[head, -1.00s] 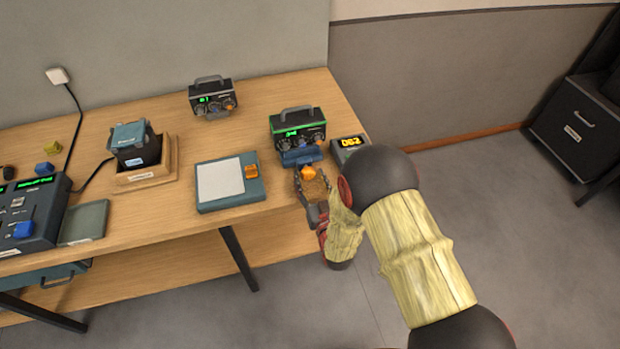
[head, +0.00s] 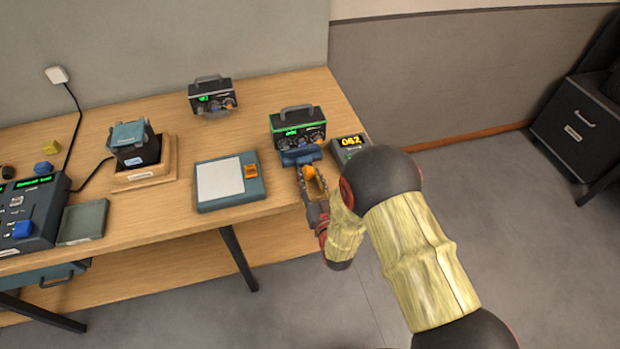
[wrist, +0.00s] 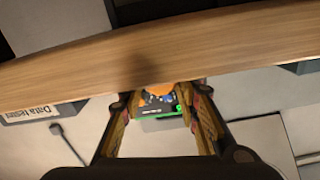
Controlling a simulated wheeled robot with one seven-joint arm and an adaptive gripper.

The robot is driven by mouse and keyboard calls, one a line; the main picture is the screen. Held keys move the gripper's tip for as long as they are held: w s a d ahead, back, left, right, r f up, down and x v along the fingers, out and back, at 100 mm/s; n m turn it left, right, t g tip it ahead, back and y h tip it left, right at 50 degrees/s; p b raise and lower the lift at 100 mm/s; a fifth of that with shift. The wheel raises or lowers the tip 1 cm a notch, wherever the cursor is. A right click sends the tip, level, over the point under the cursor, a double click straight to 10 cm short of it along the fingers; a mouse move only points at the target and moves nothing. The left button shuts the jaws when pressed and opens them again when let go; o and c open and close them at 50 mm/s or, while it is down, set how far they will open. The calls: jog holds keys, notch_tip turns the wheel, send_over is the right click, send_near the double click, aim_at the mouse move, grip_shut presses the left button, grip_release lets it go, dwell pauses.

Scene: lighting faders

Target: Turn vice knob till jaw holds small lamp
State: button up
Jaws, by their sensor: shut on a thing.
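The blue vice (head: 299,156) stands at the front of a dark device with a green-lit rim, near the right end of the bench. Its orange knob (head: 309,172) faces the bench's front edge. My gripper (head: 311,177) reaches in from the front, shut on the knob. In the wrist view my gripper (wrist: 160,98) has a finger on each side, with the orange knob (wrist: 157,92) between the tips. The vice jaw is small and partly hidden. I cannot make out the small lamp or whether the jaw touches it.
The green-rimmed device (head: 297,126) stands behind the vice. A flat teal box with a pale pad (head: 228,185) lies left. Another device (head: 212,96) stands farther back. The bench edge runs below my gripper.

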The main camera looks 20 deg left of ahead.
jog(key=m+b, duration=0.2)
jog(key=m, duration=0.2)
jog(key=o, duration=1.1)
jog(key=shift+o, duration=0.2)
